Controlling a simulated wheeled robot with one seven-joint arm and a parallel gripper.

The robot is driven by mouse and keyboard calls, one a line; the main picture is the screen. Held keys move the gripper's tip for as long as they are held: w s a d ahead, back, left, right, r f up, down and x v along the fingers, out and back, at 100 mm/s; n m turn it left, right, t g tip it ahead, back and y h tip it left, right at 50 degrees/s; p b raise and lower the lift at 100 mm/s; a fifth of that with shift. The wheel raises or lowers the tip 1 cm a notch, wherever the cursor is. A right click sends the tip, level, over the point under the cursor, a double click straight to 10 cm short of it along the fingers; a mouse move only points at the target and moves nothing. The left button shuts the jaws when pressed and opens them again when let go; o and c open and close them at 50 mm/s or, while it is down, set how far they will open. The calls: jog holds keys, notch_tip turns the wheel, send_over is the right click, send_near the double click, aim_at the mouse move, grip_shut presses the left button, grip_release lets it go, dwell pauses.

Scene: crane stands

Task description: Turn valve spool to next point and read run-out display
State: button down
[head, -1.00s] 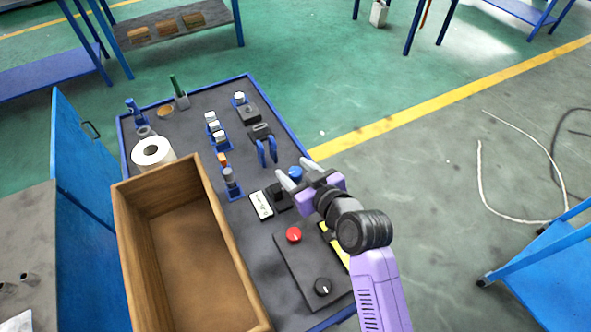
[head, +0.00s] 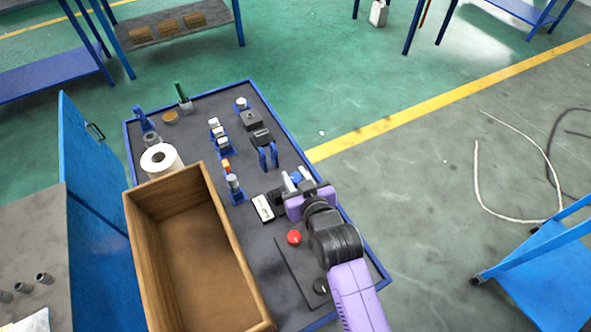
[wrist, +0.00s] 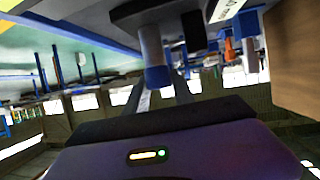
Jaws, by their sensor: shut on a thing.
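My gripper (head: 291,181) is low over the bench by the black block (head: 277,197), its two pale fingers closed around a small blue-ended piece (head: 298,175), which I take for the valve spool's turning end. My fingers and purple gripper body hide most of it. In the wrist view, a blue and grey cylinder (wrist: 155,62) stands at the fingers. A white plate with dark markings (head: 263,208), perhaps the run-out display, lies just left of the black block. Its markings are too small to read.
A wooden box (head: 236,262) fills the bench's front left. A dark panel with a red button (head: 294,238) and a black knob (head: 321,286) lies nearer me, partly under my arm.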

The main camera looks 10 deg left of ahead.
jog(key=shift+f+m+t+h, duration=0.15)
jog(key=shift+m+t+h, duration=0.15)
jog(key=shift+m+h, duration=0.25)
jog(key=shift+f+m+h, duration=0.15)
jog(key=shift+m+h, duration=0.1)
jog(key=shift+h, duration=0.1)
jog(key=shift+s+m+h+b, duration=0.1)
jog(key=shift+m+h+b, duration=0.3)
jog(key=shift+b, duration=0.45)
jog(key=shift+t, duration=0.3)
jog(key=c, duration=1.1)
grip_release()
jog(key=shift+r, duration=0.2)
jog(key=shift+o, duration=0.2)
jog(key=shift+r, duration=0.1)
